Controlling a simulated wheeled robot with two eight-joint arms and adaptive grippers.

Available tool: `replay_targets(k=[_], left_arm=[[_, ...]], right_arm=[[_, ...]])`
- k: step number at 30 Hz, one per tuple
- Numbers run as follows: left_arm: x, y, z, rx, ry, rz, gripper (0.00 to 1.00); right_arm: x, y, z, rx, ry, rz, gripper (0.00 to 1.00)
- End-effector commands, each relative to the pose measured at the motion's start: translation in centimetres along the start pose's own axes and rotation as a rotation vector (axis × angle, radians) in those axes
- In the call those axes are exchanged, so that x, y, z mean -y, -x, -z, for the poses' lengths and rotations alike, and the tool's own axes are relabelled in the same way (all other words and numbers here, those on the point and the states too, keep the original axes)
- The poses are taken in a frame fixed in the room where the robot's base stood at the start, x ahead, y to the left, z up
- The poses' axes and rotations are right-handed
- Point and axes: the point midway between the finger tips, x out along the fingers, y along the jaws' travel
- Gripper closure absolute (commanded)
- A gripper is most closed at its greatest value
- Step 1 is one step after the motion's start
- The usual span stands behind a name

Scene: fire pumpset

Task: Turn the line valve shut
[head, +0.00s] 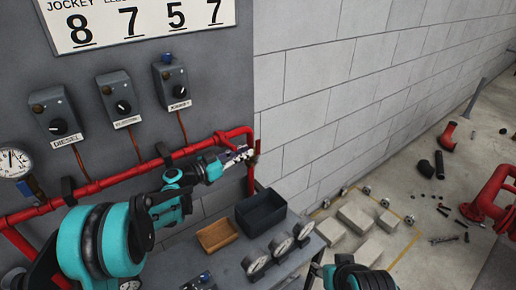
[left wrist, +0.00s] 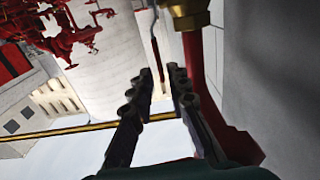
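The red pipe (head: 110,181) runs along the grey panel and turns down at its right end. My left gripper (head: 246,154) is at that corner, its fingers pointing right. In the left wrist view the two dark fingers (left wrist: 161,73) stand apart with a gap between them. A thin dark-red bar (left wrist: 156,55) shows in line with the gap; I cannot tell whether it is between the tips or beyond them. A brass fitting (left wrist: 186,18) on the red pipe (left wrist: 194,65) is close beside the fingers. The valve handle is not clearly visible. My right arm's end (head: 358,277) shows at the bottom, fingers unclear.
A bench below holds a dark bin (head: 262,212), a tan tray (head: 217,235) and several gauges (head: 281,248). Control boxes (head: 118,98) and a gauge (head: 13,163) are on the panel. Pale blocks (head: 356,218) and loose parts lie on the floor right of the bench.

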Motion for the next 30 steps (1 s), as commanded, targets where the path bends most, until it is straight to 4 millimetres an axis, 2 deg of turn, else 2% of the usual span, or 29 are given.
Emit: replay_targets(k=[6, 12, 21, 23, 24, 30], left_arm=[[-0.2, -3.8, -0.3, 0.001, 0.001, -0.003, 0.84], [-0.1, -5.8, -0.1, 0.002, 0.002, -0.001, 0.84], [-0.1, -6.1, 0.0, 0.002, 0.002, 0.0, 0.84], [-0.1, -6.1, 0.0, 0.002, 0.002, 0.0, 0.97], [-0.1, -6.1, 0.0, 0.002, 0.002, 0.0, 1.0], [-0.1, -6.1, 0.0, 0.002, 0.002, 0.0, 1.0]], right_arm=[[0.0, -1.1, -0.8, 0.0, 0.0, 0.0, 0.56], [0.0, -1.6, -1.1, 0.0, 0.0, 0.0, 0.56], [0.0, -1.6, -1.1, 0.0, 0.0, 0.0, 0.56], [0.0, -1.6, -1.1, 0.0, 0.0, 0.0, 0.56], [0.0, -1.6, -1.1, 0.0, 0.0, 0.0, 0.56], [0.0, -1.6, -1.1, 0.0, 0.0, 0.0, 0.56]])
